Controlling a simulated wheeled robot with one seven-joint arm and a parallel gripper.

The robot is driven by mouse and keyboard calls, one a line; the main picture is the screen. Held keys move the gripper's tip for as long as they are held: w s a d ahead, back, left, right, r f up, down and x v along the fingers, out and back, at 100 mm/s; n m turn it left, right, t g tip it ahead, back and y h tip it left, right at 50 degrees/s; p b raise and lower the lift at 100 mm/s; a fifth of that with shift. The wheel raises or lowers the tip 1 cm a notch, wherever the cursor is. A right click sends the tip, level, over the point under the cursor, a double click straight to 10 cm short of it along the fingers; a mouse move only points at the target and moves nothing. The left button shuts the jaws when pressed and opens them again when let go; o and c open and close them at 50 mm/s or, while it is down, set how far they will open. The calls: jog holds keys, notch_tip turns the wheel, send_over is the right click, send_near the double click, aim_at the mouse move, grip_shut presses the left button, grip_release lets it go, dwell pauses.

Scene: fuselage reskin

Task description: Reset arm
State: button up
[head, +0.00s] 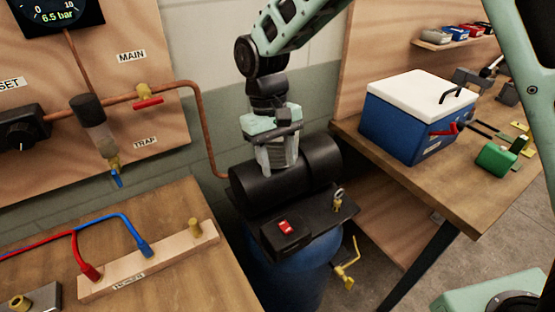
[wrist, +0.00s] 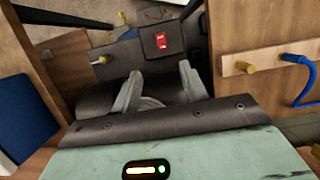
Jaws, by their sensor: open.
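My gripper (head: 280,165) hangs from my pale green and black arm (head: 290,25) in the middle of the head view, fingers pointing down. It is at the black cylinder (head: 320,160) on top of the compressor. In the wrist view my two grey fingers (wrist: 159,80) stand apart with nothing gripped between them. The black cylinder lies behind them; whether they touch it I cannot tell. The compressor has a red switch (head: 285,227) on its black top plate and a blue tank (head: 290,280) below.
At left, a wooden bench holds a hose rack (head: 150,262) with red and blue hoses. A wall panel carries copper pipe and a red-handled main valve (head: 148,100). At right, a blue cooler (head: 412,125) with a white lid stands on a workbench (head: 440,195).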

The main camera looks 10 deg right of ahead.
dwell(0.4)
jog(key=s+d+r+n+t+y, duration=0.1)
jog(key=s+d+r, duration=0.1)
jog(key=s, duration=0.9)
jog(key=s+d+r+n+t+b, duration=0.1)
jog(key=s+d, duration=0.4)
jog(key=s, duration=0.6)
jog(key=shift+s+r+n+t+y, duration=0.4)
jog(key=shift+r+n, duration=0.2)
